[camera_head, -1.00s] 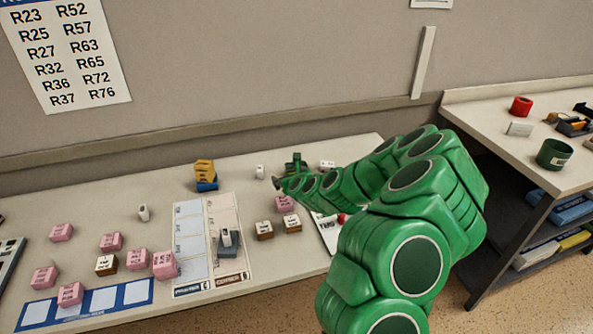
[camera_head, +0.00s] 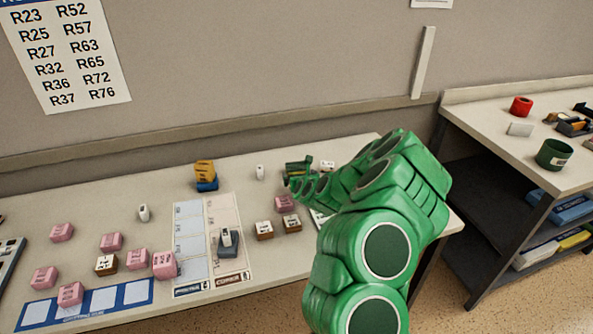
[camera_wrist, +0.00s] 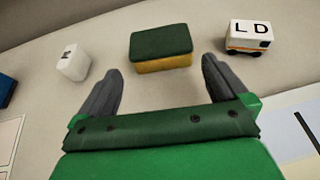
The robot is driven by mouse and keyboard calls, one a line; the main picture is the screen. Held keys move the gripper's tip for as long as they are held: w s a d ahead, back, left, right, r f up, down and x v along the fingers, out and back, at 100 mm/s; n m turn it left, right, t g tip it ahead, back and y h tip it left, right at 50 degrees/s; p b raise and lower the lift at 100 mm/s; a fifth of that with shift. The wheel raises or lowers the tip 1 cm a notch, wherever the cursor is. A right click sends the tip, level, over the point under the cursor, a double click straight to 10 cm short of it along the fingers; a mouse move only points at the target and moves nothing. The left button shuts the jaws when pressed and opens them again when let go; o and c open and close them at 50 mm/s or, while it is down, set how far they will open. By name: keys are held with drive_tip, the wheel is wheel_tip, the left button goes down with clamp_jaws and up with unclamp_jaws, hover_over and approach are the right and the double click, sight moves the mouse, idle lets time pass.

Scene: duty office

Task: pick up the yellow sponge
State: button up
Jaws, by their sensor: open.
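The yellow sponge (camera_wrist: 162,62) lies on the table in the wrist view, with a dark green top layer and a yellow lower layer. My gripper (camera_wrist: 161,70) is open, its two dark fingers spread left and right of the sponge's near side. The sponge is just ahead of the fingertips, and nothing is held. In the head view my gripper (camera_head: 289,182) is low over the back of the table, by the sponge's green top (camera_head: 299,165); my arm hides part of this area.
A yellow stack on a blue base (camera_head: 205,173) stands farther left. Pink blocks (camera_head: 112,241) and printed sheets (camera_head: 190,258) cover the table front.

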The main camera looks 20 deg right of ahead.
sight(298, 170)
drive_tip(key=shift+x, duration=1.8)
drive_tip(key=shift+d+r, duration=0.1)
drive_tip(key=shift+r, duration=0.05)
drive_tip(key=c, duration=0.7)
drive_tip(key=shift+c, duration=0.2)
drive_tip(key=shift+r, duration=0.15)
